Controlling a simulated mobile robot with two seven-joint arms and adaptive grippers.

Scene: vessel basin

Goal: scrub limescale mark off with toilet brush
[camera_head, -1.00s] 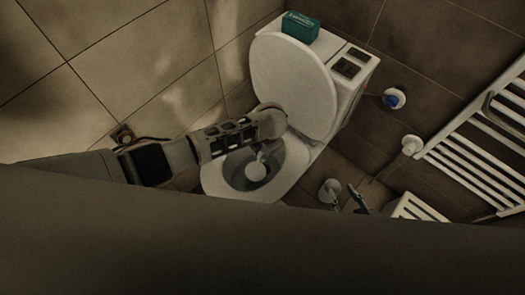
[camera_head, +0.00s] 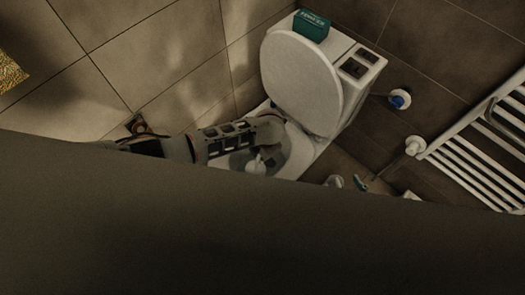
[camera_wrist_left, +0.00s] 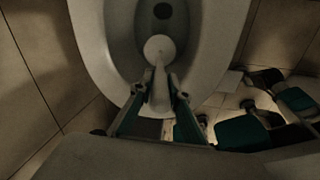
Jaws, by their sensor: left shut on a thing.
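My left gripper (camera_wrist_left: 160,93) is shut on the handle of the toilet brush (camera_wrist_left: 158,50), as the left wrist view shows. The pale round brush head is inside the bowl of the toilet (camera_wrist_left: 88,30), short of the dark drain hole. In the head view the brush (camera_head: 257,166) shows over the bowl below my left wrist; its fingertips are hidden there. I cannot make out a limescale mark. My right gripper (camera_wrist_left: 257,92) is in the left wrist view, right of the toilet, with its teal fingers apart and nothing between them.
The toilet lid (camera_head: 300,85) is up against the cistern, with a teal box (camera_head: 311,25) on top. A white towel radiator (camera_head: 475,150) is on the right. Tiled wall closes the left side.

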